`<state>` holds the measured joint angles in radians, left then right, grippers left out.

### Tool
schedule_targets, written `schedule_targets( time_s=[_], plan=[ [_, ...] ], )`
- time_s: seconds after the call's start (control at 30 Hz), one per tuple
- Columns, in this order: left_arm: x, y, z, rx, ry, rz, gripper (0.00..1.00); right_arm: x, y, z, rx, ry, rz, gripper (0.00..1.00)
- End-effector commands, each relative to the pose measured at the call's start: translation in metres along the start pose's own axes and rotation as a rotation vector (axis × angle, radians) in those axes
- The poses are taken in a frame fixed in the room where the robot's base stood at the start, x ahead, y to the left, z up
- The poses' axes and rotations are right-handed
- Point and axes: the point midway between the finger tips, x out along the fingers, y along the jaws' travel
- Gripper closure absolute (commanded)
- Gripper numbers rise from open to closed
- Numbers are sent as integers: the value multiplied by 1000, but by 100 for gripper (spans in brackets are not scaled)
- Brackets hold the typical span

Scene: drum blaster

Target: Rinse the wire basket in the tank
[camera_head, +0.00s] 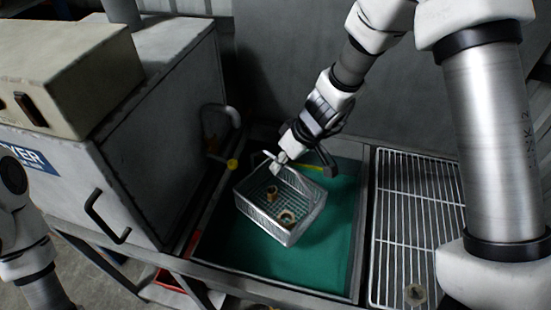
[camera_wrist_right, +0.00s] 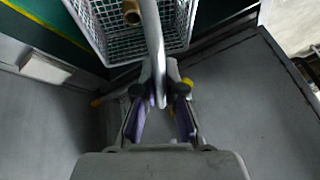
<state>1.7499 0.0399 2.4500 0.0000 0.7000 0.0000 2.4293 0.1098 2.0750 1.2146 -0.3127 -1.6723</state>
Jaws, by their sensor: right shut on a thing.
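The wire basket (camera_head: 306,221) is over the tank (camera_head: 357,235) of green liquid (camera_head: 320,262). Its front walls show whole; I cannot tell whether its bottom touches the liquid. Two brass-coloured parts lie inside, a fitting (camera_head: 271,193) and a ring (camera_head: 287,216). My right gripper (camera_head: 277,160) is shut on the basket's handle at the rear rim. In the right wrist view the handle bar (camera_wrist_right: 152,42) runs between the fingers (camera_wrist_right: 160,92), with the basket (camera_wrist_right: 160,48) beyond. Part of my left arm shows at the left edge; its gripper is out of view.
A wire drain rack (camera_head: 419,215) lies right of the tank, with a small round piece (camera_head: 415,294) at its near end. A grey cabinet (camera_head: 130,150) with a black handle stands left. A pipe with a yellow end (camera_head: 232,164) is at the tank's left rear.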

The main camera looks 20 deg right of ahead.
Motion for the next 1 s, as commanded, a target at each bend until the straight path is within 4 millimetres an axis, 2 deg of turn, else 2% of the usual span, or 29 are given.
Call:
schedule_targets(
  time_s=[0.03, 0.2, 0.3, 0.43, 0.53, 0.67, 1.0],
  plan=[
    [-20, 0, 0, 0, 0, 0, 28, -22, -6, -4, -39, -5, -22, 100],
    [-57, 0, 0, 0, 0, 0, 28, -68, -20, 6, -227, -51, -108, 100],
    [-71, 0, 0, 0, 0, 0, 28, -87, -25, 14, -325, -76, -150, 100],
    [-81, 1, 0, 0, 0, 0, 28, -101, -29, 22, -409, -98, -185, 100],
    [-84, 1, 0, 0, 0, 0, 28, -105, -30, 26, -443, -107, -197, 100],
    [-80, 1, 0, 0, 0, 0, 28, -101, -29, 29, -453, -110, -201, 100],
    [-57, 0, 0, 0, 0, 0, 28, -70, -21, 42, -451, -110, -201, 100]
  ],
)
